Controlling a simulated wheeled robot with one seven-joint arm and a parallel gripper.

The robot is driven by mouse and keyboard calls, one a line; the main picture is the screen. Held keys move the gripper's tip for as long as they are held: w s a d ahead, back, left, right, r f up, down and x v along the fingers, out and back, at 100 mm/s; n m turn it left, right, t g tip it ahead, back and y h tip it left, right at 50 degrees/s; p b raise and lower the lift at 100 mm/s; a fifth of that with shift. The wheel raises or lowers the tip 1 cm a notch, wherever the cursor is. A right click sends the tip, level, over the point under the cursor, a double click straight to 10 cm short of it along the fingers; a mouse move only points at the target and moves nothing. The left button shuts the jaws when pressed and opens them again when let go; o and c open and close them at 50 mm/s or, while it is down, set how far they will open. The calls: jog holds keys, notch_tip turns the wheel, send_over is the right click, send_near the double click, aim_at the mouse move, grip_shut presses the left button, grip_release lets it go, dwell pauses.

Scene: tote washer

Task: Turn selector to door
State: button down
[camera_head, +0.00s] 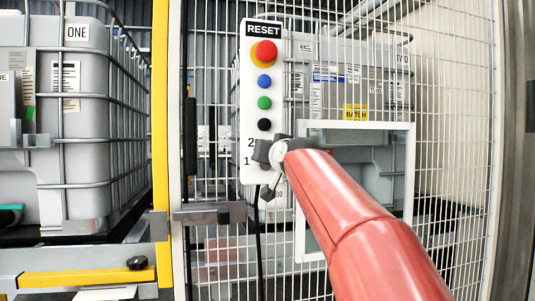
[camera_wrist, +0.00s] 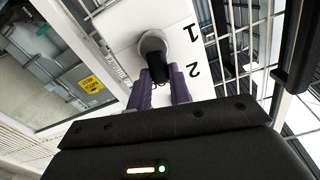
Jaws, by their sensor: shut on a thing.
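The white control panel (camera_head: 249,112) hangs on the mesh fence, with a RESET sign at its top. My gripper (camera_head: 270,153) is at the panel's lower end and hides the selector in the head view. In the wrist view the selector (camera_wrist: 153,43) is a round grey knob with a black handle. My gripper (camera_wrist: 161,84) has its two purple fingers on either side of that handle, shut on it. The figures 1 and 2 are printed beside the knob. I cannot read a door mark.
Above the selector are a red mushroom button (camera_head: 265,52) with a yellow ring, then blue (camera_head: 264,82), green (camera_head: 264,103) and black (camera_head: 264,125) buttons. A white-framed window (camera_head: 410,180) is close at right. A yellow post (camera_head: 160,120) and a caged tank (camera_head: 75,130) stand left.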

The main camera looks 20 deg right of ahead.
jog(key=shift+d+f+m, duration=0.15)
jog(key=shift+d+m, duration=0.05)
jog(key=shift+m, duration=0.6)
jog(key=c, duration=1.3)
grip_release()
jog(key=s+b, duration=0.2)
jog(key=s, duration=0.5)
jog(key=shift+s, duration=0.35)
